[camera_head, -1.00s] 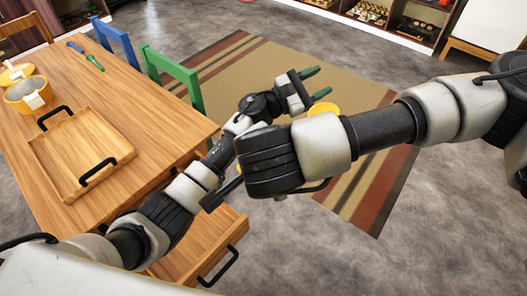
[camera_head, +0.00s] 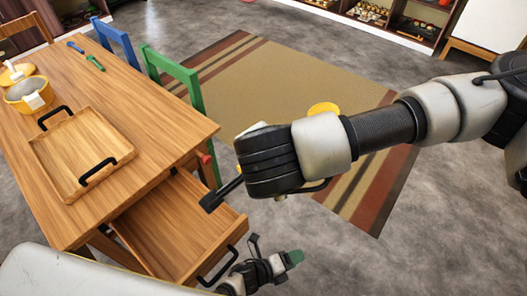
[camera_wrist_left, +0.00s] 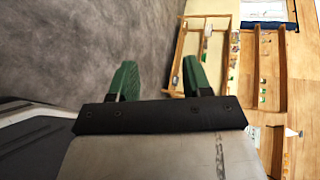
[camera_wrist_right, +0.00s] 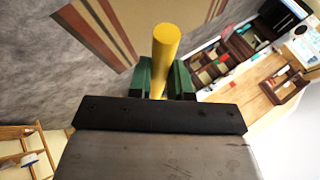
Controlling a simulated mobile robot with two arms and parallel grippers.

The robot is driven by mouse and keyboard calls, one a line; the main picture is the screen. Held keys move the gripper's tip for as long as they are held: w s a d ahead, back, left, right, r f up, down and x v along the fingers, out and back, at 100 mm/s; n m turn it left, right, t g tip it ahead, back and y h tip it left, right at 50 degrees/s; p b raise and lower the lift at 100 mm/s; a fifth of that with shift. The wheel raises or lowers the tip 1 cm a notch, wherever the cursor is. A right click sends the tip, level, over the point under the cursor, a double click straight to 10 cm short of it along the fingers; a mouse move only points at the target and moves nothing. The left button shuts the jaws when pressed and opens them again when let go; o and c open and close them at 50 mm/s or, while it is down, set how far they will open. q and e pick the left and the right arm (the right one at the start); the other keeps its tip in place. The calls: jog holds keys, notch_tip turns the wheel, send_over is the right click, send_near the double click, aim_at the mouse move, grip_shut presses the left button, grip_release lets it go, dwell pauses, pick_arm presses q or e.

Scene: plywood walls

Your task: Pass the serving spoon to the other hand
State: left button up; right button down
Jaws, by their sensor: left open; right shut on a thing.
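The serving spoon shows as a yellow rod (camera_wrist_right: 166,45) in the right wrist view, held between the green fingers of my right gripper (camera_wrist_right: 162,78). A rounded yellow part (camera_head: 323,108) shows above my right forearm in the head view; the rest is hidden. The right fingers are hidden behind my arm there. My left gripper (camera_head: 275,258) is at the bottom of the head view, below and apart from the right hand. In the left wrist view its green fingers (camera_wrist_left: 160,80) stand apart with nothing between them.
A wooden table (camera_head: 150,110) at left bears a wooden tray (camera_head: 62,165) and a yellow pot (camera_head: 25,98). Its drawer (camera_head: 185,225) is pulled out near my left gripper. Green (camera_head: 172,72) and blue (camera_head: 112,42) chairs stand behind. A striped rug (camera_head: 270,90) covers the floor.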

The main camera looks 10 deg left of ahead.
pick_arm(q)
jog(key=s+a+f+n+g+y, duration=0.1)
jog(key=s+a+f+n+y, duration=0.3)
jog(key=s+a+f+n, duration=0.3)
jog(key=s+a+f+n+y, duration=0.4)
jog(key=s+a+f+n, duration=0.15)
jog(key=a+n, duration=0.35)
jog(key=s+a+f+n+g+y, duration=0.1)
jog(key=s+a+f+n+g, duration=0.2)
jog(key=s+a+n, duration=0.2)
jog(key=s+a+f+n+g+y, duration=0.2)
jog(key=s+a+n, duration=0.3)
jog(key=s, duration=0.5)
jog(key=shift+s+a+f+n+g+y, duration=0.3)
jog(key=shift+f+n+g, duration=0.2)
jog(key=shift+n+g, duration=0.15)
